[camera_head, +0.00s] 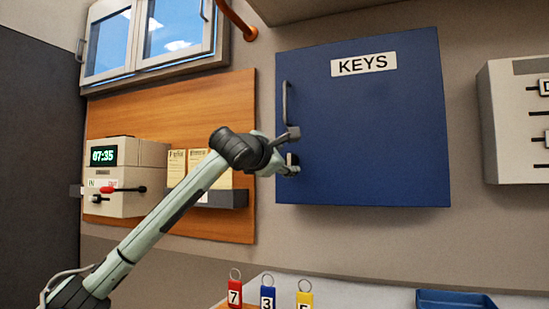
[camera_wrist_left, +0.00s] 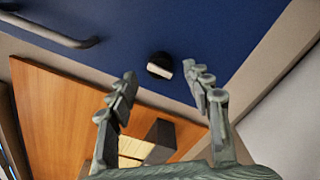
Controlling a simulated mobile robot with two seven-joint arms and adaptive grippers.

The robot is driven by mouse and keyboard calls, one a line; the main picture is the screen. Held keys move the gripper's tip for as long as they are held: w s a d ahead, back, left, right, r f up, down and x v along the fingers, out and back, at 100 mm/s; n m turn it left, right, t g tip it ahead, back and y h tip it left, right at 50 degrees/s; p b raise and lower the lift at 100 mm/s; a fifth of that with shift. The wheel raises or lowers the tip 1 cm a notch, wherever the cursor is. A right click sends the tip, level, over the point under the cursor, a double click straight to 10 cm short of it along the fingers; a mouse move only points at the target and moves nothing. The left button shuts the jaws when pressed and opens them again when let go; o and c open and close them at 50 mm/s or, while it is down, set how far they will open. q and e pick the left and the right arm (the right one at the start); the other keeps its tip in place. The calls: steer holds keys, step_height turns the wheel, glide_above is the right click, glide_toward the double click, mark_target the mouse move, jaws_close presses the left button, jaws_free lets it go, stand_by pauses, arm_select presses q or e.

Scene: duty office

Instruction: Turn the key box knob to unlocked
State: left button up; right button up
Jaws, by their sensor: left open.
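The blue key box (camera_head: 365,130) with a KEYS label hangs on the wall right of centre. Its small black knob (camera_head: 292,159) is at the lower left of the door, partly hidden by my left gripper (camera_head: 286,152). In the left wrist view the knob (camera_wrist_left: 160,65) is round and black with a pale bar that slants slightly. The left gripper's fingers (camera_wrist_left: 160,76) are spread, with the knob showing between and beyond their tips. They look apart from it, and nothing is held. My right gripper is not in view.
A vertical door handle (camera_head: 286,103) is just above the gripper. A time clock (camera_head: 120,175) and a card rack (camera_head: 215,198) are on the wooden board at left. Numbered key tags (camera_head: 268,297) and a blue tray (camera_head: 455,300) are below.

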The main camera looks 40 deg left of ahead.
arm_select(q)
steer(key=v, duration=0.9)
steer(key=shift+s, duration=0.35)
